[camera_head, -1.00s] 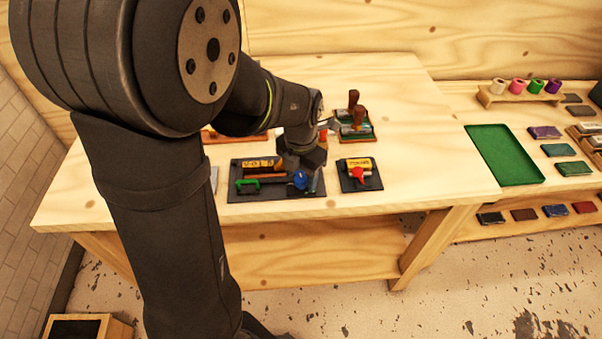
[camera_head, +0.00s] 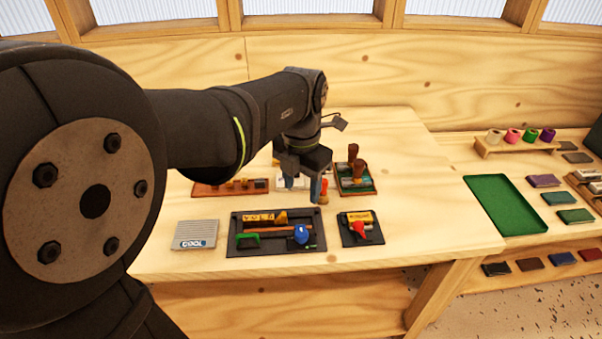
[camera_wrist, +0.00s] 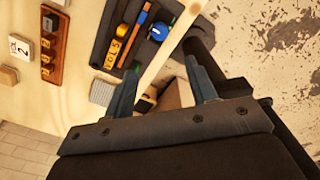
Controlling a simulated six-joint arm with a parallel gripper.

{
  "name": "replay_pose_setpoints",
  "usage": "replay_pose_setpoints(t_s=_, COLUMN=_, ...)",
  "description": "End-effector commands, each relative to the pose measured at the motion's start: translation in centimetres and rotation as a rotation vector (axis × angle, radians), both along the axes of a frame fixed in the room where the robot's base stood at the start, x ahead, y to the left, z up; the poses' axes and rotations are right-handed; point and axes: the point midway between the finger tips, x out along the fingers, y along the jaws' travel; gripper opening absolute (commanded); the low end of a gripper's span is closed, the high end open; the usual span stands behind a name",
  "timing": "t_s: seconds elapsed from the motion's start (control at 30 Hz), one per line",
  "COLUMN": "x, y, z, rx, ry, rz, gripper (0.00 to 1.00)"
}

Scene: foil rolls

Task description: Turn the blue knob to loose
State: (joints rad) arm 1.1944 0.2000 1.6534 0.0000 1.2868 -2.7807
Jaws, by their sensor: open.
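The blue knob (camera_head: 301,234) is at the right end of a dark tray (camera_head: 236,243) on the wooden table. In the wrist view the blue knob (camera_wrist: 160,31) shows a pale mark on top; I cannot read which setting it points at. The tray also holds a yellow lettered block (camera_head: 265,218) and a green handle (camera_head: 247,238). My gripper (camera_head: 320,192) is open and empty, above the table behind the tray, apart from the knob. In the wrist view my gripper's (camera_wrist: 160,78) two fingers stand well apart with no object between them.
A small dark plate with a red handle (camera_head: 358,229) is right of the tray, and a grey COOL pad (camera_head: 196,234) left. A brown rack (camera_head: 229,188) and a green-based stamp stand (camera_head: 355,181) lie behind.

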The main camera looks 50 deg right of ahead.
Motion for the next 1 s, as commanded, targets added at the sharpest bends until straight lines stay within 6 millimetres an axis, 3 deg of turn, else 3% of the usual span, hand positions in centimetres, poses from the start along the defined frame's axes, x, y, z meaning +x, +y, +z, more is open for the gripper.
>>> replay_pose_setpoints(t_s=0.1, x=0.0, y=0.0, z=1.7, rx=-0.001, ry=0.000, rz=0.000, gripper=0.52)
replay_pose_setpoints(t_s=0.3, x=0.0, y=0.0, z=2.7, rx=0.000, ry=0.000, rz=0.000, gripper=0.52)
replay_pose_setpoints(t_s=1.0, x=0.0, y=0.0, z=2.0, rx=0.002, ry=0.001, rz=0.000, gripper=0.52)
